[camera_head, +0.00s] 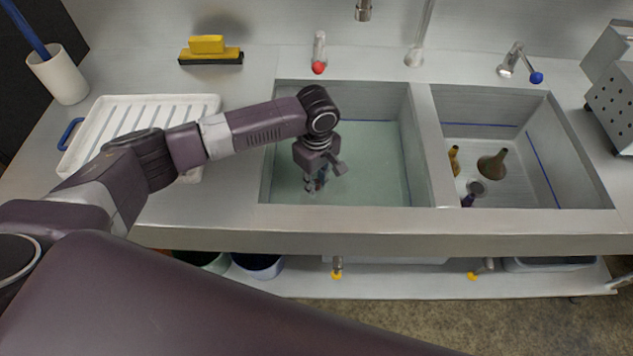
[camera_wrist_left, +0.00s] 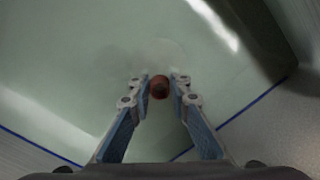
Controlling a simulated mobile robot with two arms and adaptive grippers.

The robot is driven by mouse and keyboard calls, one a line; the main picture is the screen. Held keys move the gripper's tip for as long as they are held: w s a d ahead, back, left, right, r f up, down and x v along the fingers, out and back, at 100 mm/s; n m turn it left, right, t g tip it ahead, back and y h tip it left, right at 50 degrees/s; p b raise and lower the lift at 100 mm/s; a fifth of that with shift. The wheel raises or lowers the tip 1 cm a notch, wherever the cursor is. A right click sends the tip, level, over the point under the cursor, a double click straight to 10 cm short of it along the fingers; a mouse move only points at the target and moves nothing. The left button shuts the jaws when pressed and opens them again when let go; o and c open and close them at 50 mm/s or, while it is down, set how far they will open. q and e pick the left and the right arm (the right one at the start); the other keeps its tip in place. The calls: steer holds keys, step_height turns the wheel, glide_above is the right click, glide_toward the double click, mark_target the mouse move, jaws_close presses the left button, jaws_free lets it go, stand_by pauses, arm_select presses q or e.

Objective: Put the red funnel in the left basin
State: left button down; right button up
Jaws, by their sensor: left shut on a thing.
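My left gripper (camera_head: 315,186) points down inside the left basin (camera_head: 345,98), which holds pale green water. In the left wrist view the fingertips (camera_wrist_left: 160,84) are shut on a small dark red round thing (camera_wrist_left: 159,88), which looks like the red funnel seen end-on. In the head view the funnel is mostly hidden by the gripper. I cannot tell whether the funnel touches the basin floor. My right gripper is not in view.
The right basin (camera_head: 540,110) holds a brown funnel (camera_head: 491,165), an amber item (camera_head: 454,160) and a purple item (camera_head: 469,197). A divider (camera_head: 431,150) separates the basins. A white drainboard (camera_head: 100,112) is at the left, and a red-knobbed tap (camera_head: 319,55) stands behind the left basin.

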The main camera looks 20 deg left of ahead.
arm_select(q)
steer(key=shift+f, duration=0.1)
steer(key=c, duration=1.7)
jaws_free()
steer(key=shift+o, duration=0.5)
steer(key=o, duration=0.4)
steer(key=shift+c, duration=0.2)
step_height(320, 180, up, 34)
steer(key=p, duration=2.3)
steer(key=shift+f+p, duration=0.15)
steer(key=shift+p, duration=0.25)
